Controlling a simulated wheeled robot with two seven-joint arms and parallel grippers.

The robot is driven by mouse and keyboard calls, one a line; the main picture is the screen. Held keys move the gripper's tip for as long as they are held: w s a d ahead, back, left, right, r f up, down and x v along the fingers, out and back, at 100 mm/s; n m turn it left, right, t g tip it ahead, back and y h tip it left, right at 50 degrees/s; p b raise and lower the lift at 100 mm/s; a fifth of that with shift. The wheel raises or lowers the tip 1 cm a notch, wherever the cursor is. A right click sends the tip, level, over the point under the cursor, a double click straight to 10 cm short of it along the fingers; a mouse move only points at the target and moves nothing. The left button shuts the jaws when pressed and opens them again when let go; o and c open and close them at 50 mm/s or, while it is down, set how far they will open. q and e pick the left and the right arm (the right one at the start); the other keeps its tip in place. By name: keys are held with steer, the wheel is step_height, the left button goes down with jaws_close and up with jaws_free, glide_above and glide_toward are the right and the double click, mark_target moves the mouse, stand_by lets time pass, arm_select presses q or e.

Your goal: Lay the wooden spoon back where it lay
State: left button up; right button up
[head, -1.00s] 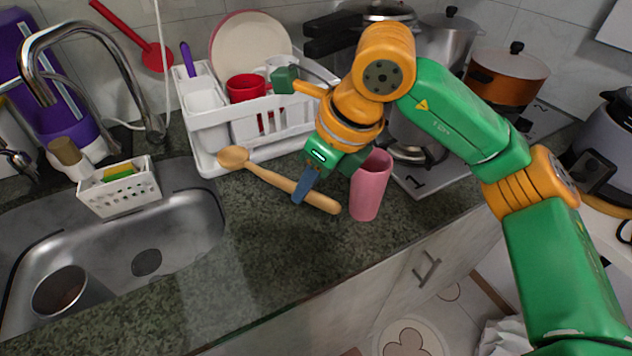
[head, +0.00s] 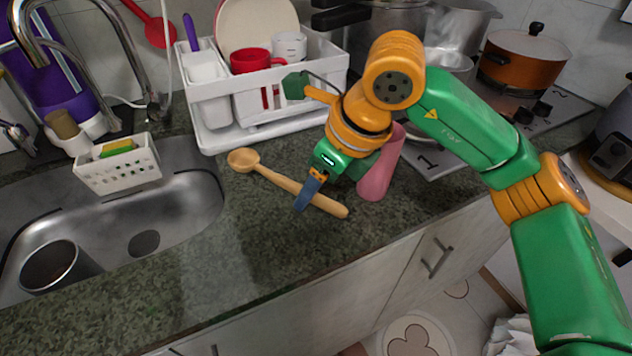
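The wooden spoon (head: 272,176) is over the dark counter in front of the dish rack, its bowl to the left and its handle slanting down to the right. My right gripper (head: 309,192) comes down from above onto the handle. One blue finger shows in front of the handle; the other finger is hidden. The spoon keeps its place against this finger, so the gripper appears shut on it. I cannot tell whether the spoon touches the counter. My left gripper is not in view.
A pink cup (head: 379,175) leans to the right, close behind the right gripper, which partly covers it. The white dish rack (head: 215,142) stands behind the spoon, and the sink (head: 180,205) is at left. The counter in front (head: 260,240) is clear.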

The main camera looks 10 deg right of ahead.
steer(key=shift+r, duration=0.15)
steer(key=v, duration=0.7)
steer(key=shift+d, duration=0.1)
